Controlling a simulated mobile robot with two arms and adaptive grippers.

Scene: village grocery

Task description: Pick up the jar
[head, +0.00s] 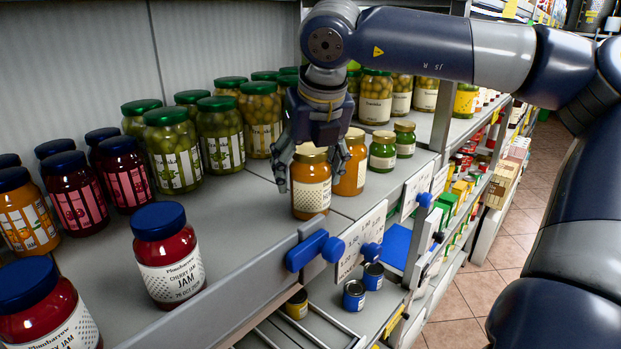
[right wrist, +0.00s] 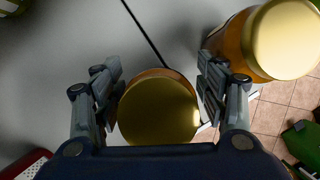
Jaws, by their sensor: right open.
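An orange-amber jar with a gold lid and a dotted label (head: 311,186) stands upright near the front edge of the shelf. My right gripper (head: 312,172) is above it, pointing down, with its fingers spread around the jar's upper part. In the right wrist view the jar's gold lid (right wrist: 158,111) lies between the two open fingers of the right gripper (right wrist: 160,90). A second similar gold-lidded jar (head: 350,170) stands just behind to the right; it also shows in the right wrist view (right wrist: 286,40). My left gripper is not in view.
The grey shelf (head: 240,215) also holds cherry jam jars (head: 168,255) at the left and green-lidded pickle jars (head: 172,150) behind. Blue clips and price tags (head: 360,240) line the front edge. Bare shelf lies left of the jar.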

